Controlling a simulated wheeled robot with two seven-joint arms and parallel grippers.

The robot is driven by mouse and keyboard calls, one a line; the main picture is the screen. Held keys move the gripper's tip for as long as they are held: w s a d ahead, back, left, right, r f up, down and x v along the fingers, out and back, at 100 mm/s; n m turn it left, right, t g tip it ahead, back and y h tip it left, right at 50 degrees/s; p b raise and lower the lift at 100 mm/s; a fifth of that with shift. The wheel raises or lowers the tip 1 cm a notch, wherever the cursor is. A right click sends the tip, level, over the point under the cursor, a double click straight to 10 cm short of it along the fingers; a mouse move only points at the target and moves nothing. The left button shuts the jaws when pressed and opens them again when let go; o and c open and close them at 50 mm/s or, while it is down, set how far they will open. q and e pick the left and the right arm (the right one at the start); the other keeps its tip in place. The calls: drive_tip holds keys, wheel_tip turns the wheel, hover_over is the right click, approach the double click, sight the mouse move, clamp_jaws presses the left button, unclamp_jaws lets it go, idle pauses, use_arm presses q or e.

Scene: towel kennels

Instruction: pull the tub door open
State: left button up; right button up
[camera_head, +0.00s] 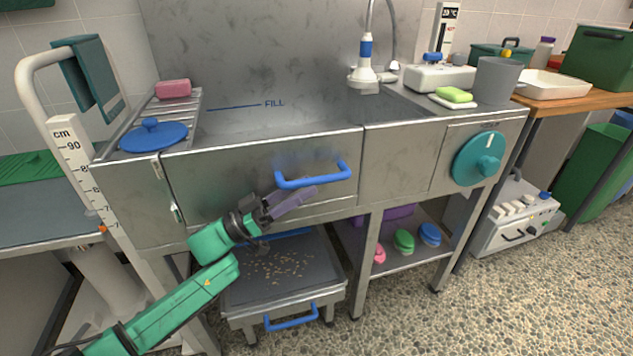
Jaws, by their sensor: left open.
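The tub door (225,185) is a grey metal panel in the front of the steel tub (395,165). It sits flush with the tub front and looks closed. Its blue bar handle (313,177) is at the upper right of the panel. My left gripper (301,197) is open, with its purple-grey fingers just below and in front of the handle. I cannot tell whether a finger touches the handle. The handle is not between the fingers. Small metal fittings (177,212) show at the door's left edge. My right gripper is not in view.
A low step (280,268) with crumbs and its own blue handle (292,318) stands below the door. A teal dial (478,158) is on the tub front at right. A shelf holds several brushes (404,240). A railed table (40,225) stands left. Pebbled floor is open in front.

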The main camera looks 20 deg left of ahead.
sight(316, 177)
use_arm(q)
drive_tip(key=x, duration=0.3)
drive_tip(key=shift+w+d+r, duration=0.15)
drive_tip(key=shift+w+d, duration=0.05)
drive_tip(key=shift+d, duration=0.15)
clamp_jaws()
idle(1.1)
